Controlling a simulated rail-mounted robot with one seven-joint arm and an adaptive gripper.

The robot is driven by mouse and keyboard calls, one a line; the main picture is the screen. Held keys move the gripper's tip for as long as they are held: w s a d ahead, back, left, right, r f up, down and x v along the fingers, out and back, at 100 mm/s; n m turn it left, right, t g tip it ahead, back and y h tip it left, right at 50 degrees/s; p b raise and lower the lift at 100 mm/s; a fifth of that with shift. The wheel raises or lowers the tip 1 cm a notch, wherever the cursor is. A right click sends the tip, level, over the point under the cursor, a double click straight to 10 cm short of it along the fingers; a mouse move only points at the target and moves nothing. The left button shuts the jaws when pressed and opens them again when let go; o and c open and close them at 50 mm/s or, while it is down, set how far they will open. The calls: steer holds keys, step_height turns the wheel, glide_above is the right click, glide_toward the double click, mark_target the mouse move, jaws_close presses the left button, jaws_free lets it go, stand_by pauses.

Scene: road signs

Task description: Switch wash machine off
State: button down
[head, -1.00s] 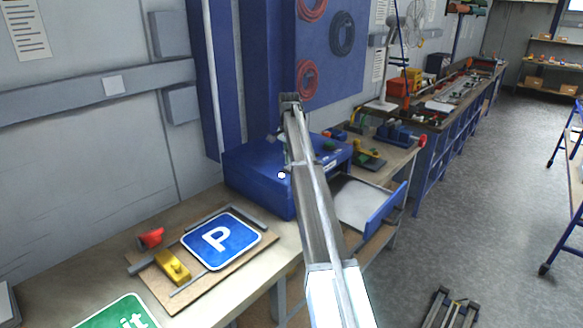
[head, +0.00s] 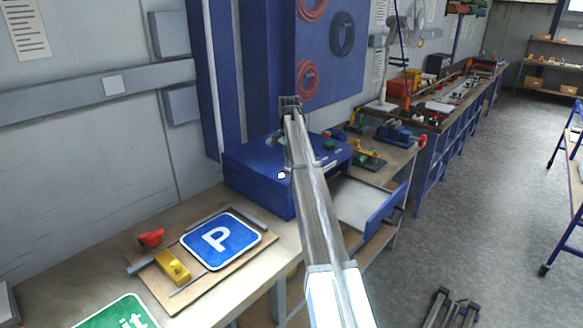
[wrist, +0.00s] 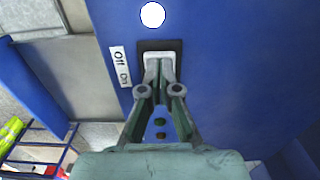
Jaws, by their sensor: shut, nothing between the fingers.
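The blue wash machine (head: 258,182) stands on the bench in the head view, partly hidden behind my arm. In the wrist view its blue face (wrist: 225,60) fills much of the picture. A switch with a pale rocker in a dark frame (wrist: 160,45) sits there, beside a white label (wrist: 121,66) reading "Off" and "On". My gripper (wrist: 159,68) is shut and empty, its fingertips over the near, "On" side of the switch. They cover part of the rocker; I cannot tell whether they touch it or which way it is set.
A round white spot (wrist: 152,14) is on the machine's face beyond the switch; it also shows in the head view (head: 281,175). A blue "P" sign (head: 221,241) lies on a board at front left, near a yellow tool (head: 172,267). An open tray (head: 360,202) is right of my arm.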

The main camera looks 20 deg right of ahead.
steer(key=shift+f, duration=0.35)
steer(key=shift+r, duration=0.1)
stand_by(0.3)
steer(key=shift+r+p, duration=1.5)
steer(key=shift+r, duration=1.9)
